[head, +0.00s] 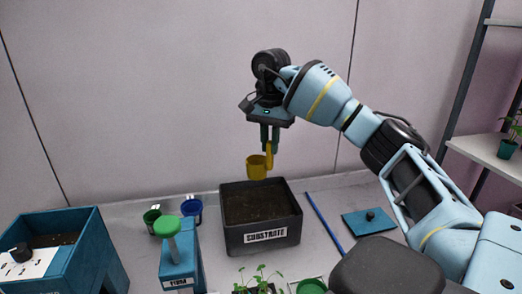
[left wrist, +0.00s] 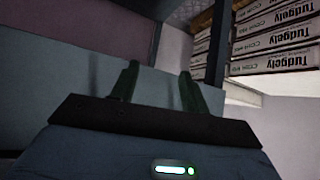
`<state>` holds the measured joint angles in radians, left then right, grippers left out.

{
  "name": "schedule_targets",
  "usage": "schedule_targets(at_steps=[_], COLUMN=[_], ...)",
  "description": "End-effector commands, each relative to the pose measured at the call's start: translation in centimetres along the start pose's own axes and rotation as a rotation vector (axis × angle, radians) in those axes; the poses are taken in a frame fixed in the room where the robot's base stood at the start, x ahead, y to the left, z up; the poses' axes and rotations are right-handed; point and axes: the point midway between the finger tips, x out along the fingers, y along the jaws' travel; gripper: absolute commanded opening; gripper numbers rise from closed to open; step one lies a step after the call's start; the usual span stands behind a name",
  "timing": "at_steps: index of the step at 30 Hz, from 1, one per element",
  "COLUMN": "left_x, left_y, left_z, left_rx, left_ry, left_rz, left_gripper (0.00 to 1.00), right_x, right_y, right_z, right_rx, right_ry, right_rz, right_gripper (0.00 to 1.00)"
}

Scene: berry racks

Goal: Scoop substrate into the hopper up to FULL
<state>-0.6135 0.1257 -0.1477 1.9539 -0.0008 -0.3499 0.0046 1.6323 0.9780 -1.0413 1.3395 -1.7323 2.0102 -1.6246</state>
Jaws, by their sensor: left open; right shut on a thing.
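My right gripper (head: 269,137) is shut on the handle of a yellow scoop (head: 257,167). It holds the scoop upright, a little above the black substrate bin (head: 262,237). The bin is labelled SUBSTRATE and holds dark brown substrate (head: 255,203). The inside of the scoop is hidden from this angle. A blue hopper (head: 96,250) stands at the far left, with some dark substrate inside and a white panel with a black knob on its front. My left gripper (left wrist: 160,85) is open and empty in the left wrist view, away from the bin.
A green cup (head: 151,218) and a blue cup (head: 192,211) stand behind a blue device with a green knob (head: 167,226), between hopper and bin. Seedlings (head: 260,280) stand in front.

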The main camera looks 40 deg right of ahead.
Motion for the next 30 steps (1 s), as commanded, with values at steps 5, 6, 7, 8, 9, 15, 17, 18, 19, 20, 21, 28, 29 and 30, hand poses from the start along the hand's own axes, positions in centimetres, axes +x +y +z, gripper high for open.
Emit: schedule_targets(at_steps=[5, 6, 7, 8, 9, 15, 17, 18, 19, 20, 21, 28, 29, 30], left_x=[-0.1, -0.1, -0.1, -0.1, -0.1, 0.0, 0.0, 0.0, 0.0, 0.0, 0.0, 0.2, 0.2, 0.2], left_y=[0.1, 0.1, 0.1, 0.2, 0.2, 0.6, 0.6, 0.7, 0.8, 0.8, 0.9, 1.3, 1.3, 1.4], left_z=[0.3, 0.6, 0.8, 1.0, 1.3, 3.1, 3.2, 3.4, 3.5, 3.5, 3.7, 5.3, 5.5, 5.8], left_rx=[-0.002, -0.002, -0.003, -0.004, -0.005, -0.014, -0.017, -0.019, -0.021, -0.023, -0.026, -0.036, -0.036, -0.037], left_ry=[-0.007, -0.011, -0.015, -0.019, -0.025, -0.06, -0.062, -0.065, -0.066, -0.068, -0.07, -0.099, -0.103, -0.109], left_rz=[0.001, 0.001, 0.002, 0.002, 0.003, 0.009, 0.01, 0.011, 0.011, 0.012, 0.012, 0.017, 0.018, 0.019], left_gripper=[0.46, 0.46, 0.46, 0.46, 0.46, 0.46, 0.46, 0.46, 0.46, 0.46, 0.46, 0.46, 0.46, 0.46], right_x=[0.2, 0.4, 0.6, 0.9, 1.2, 3.4, 3.9, 4.3, 4.5, 4.8, 5.2, 7.6, 7.9, 8.3], right_y=[0.0, 0.0, 0.0, -0.1, -0.1, 0.0, 0.0, 0.0, 0.0, 0.0, 0.0, 0.0, 0.0, 0.0], right_z=[0.0, 0.0, 0.0, 0.0, 0.0, 0.0, 0.0, 0.0, 0.0, 0.0, 0.0, 0.0, 0.0, 0.0], right_rx=[0.001, 0.0, 0.0, 0.0, -0.001, -0.001, -0.001, -0.001, -0.001, -0.001, -0.001, -0.001, -0.001, -0.001], right_ry=[-0.001, -0.001, -0.001, -0.002, -0.003, -0.003, -0.002, -0.002, -0.002, -0.002, -0.002, -0.002, -0.002, -0.002], right_rz=[0.001, 0.003, 0.004, 0.005, 0.006, 0.01, 0.009, 0.008, 0.008, 0.007, 0.006, 0.006, 0.006, 0.007], right_gripper=[0.0, 0.0, 0.0, 0.0, 0.0, 0.0, 0.0, 0.0, 0.0, 0.0, 0.0, 0.0, 0.0, 0.0])
